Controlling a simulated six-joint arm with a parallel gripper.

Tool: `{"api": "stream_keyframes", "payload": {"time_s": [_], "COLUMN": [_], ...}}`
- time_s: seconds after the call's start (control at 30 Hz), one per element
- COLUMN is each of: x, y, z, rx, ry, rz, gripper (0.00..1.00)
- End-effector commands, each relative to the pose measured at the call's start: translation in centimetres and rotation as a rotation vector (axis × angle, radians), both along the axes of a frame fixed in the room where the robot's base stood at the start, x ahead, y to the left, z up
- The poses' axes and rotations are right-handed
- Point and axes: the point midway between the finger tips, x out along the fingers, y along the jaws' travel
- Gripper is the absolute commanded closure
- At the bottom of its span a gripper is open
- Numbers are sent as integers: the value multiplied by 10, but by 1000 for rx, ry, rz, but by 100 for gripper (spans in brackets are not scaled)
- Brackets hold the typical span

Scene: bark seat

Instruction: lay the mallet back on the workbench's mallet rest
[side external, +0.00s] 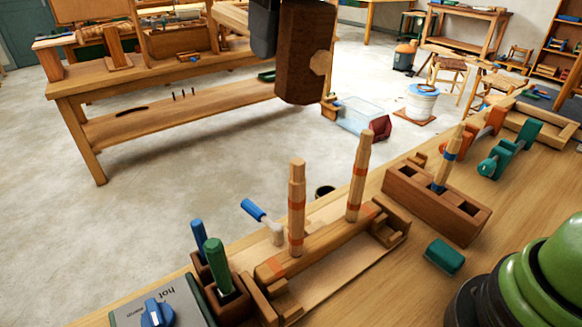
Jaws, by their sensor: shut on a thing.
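The mallet (304,60) hangs at the top of the side external view, its dark brown block head well above the bench. A pale, many-sided patch shows on its right face. My gripper (264,30), a dark grey part cut off by the top edge, is shut on the mallet; its grip is mostly hidden. The workbench (350,290) fills the lower right. I cannot tell which fixture is the mallet rest. A long wooden cradle (395,228) holds a rail with two upright posts, and a brown block (405,190) with square pockets stands to its right.
A blue-handled tool (254,210) and green-handled tool (216,262) stand near a grey box with a blue knob (157,312). A green block (445,257) and clamps (510,148) lie right. Another bench (85,90) is behind, across open floor.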

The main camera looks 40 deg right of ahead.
Motion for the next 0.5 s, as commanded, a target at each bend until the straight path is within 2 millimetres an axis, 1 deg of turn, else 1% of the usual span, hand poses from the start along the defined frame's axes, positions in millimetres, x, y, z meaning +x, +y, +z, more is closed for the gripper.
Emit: {"api": "stream_keyframes", "payload": {"time_s": [0.17, 0.27, 0.37, 0.47, 0.5], "x": [3, 13, 27, 41, 44], "y": [-5, -21, -51, -93, -111], "z": [-2, -12, -28, -50, -59], "rx": [-3, -15, -29, -43, -47], "ry": [1, 7, 19, 36, 42], "rz": [1, 5, 13, 26, 33], "gripper": [100, 100, 100, 100, 100]}}
